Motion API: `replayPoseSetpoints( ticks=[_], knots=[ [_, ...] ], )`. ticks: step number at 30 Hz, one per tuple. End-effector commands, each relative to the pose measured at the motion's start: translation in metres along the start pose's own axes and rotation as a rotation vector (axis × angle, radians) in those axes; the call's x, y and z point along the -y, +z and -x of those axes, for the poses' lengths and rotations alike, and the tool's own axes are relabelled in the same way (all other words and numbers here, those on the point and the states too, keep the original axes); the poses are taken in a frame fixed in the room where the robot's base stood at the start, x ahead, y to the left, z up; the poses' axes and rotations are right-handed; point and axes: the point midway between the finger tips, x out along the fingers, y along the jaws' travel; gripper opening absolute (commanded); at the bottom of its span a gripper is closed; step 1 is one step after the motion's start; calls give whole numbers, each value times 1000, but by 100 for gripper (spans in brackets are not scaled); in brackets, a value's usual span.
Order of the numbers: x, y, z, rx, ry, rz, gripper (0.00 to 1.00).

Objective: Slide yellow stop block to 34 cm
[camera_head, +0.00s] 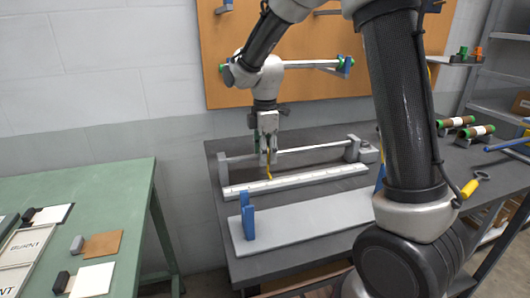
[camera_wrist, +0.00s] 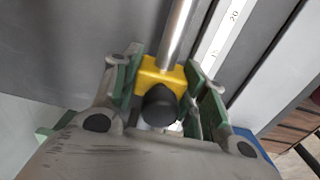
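The yellow stop block (camera_wrist: 162,76) sits on a round metal rail (camera_wrist: 177,30), with a black knob (camera_wrist: 160,104) facing the wrist camera. My gripper (camera_wrist: 164,82) has its green-padded fingers on either side of the block. The left pad lies close against it; I cannot tell whether both pads press on it.
The rail's end supports (camera_head: 223,168) stand on the dark table (camera_head: 215,155). A grey plate with blue uprights (camera_head: 248,222) lies in front of the scale. A green table (camera_head: 120,190) stands at left. A pegboard (camera_head: 290,95) with a green-ended roller hangs behind.

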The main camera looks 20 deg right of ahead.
Motion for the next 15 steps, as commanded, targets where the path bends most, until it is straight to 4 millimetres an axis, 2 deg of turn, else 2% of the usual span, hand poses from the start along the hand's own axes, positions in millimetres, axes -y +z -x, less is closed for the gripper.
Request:
replayPoseSetpoints(
  ticks=[2, 7, 15],
  knots=[
    [0, 0, 0, 0, 0, 0, 15],
    [0, 3, 0, 0, 1, -1, 15],
    [0, 20, 1, 0, 1, -2, 15]
  ],
)
